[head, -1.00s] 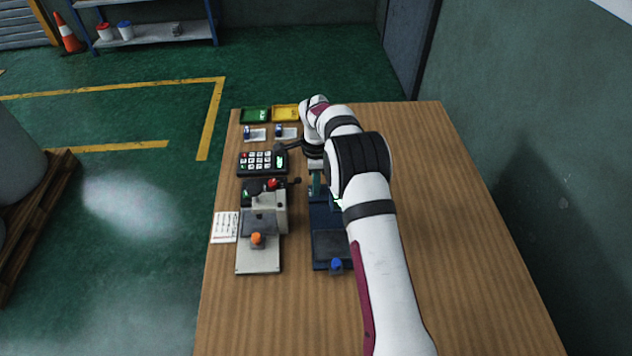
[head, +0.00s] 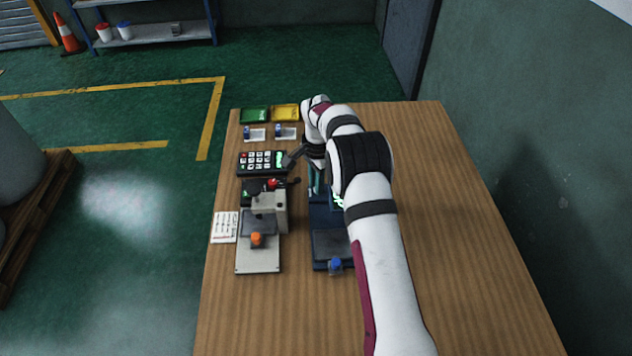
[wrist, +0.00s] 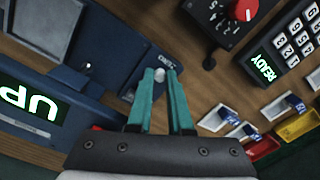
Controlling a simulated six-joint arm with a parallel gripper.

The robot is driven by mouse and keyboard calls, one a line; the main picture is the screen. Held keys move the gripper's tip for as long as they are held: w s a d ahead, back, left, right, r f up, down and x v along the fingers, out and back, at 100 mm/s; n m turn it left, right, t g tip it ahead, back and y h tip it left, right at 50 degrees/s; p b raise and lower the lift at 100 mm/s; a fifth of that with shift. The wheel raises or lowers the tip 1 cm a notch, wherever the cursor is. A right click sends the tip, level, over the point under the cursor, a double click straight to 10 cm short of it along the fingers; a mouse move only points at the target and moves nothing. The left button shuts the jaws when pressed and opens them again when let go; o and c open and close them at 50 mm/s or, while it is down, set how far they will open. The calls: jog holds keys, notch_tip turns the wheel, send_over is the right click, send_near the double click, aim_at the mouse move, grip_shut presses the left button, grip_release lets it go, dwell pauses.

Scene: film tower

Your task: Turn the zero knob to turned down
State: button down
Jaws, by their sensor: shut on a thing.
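The zero knob (wrist: 159,74) is a small pale knob on a dark blue panel, beside small white lettering partly covered by a finger. In the wrist view my gripper (wrist: 160,76) has its two teal fingers on either side of it, closed on it. The knob's pointing direction cannot be made out. In the head view my gripper (head: 314,182) reaches down to the back part of the dark blue device (head: 330,243); the knob is hidden there by my arm. A green-lit display (wrist: 32,106) on the device reads "UP", upside down in the wrist view.
A grey device with an orange button (head: 257,238) stands left of the blue one. A red knob (wrist: 244,10) and a keypad showing "READY" (wrist: 265,70) are nearby. Green (head: 255,115) and yellow (head: 286,112) trays lie at the back. The table's right side is clear.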

dwell(0.4)
jog(key=c, duration=0.8)
grip_release()
jog(key=shift+c, duration=0.2)
jog(key=m, duration=0.6)
jog(key=shift+m, duration=0.3)
notch_tip(320, 180, up, 16)
jog(key=m, duration=0.1)
jog(key=s+d+r+n, duration=0.1)
jog(key=s+r+n, duration=0.3)
jog(key=s, duration=0.6)
jog(key=s+d+r+n, duration=0.1)
jog(key=s+r+n, duration=0.3)
jog(key=s, duration=0.7)
jog(key=shift+s+d+y, duration=0.15)
jog(key=shift+d+y, duration=0.05)
jog(key=shift+y, duration=0.2)
jog(key=shift+r, duration=0.1)
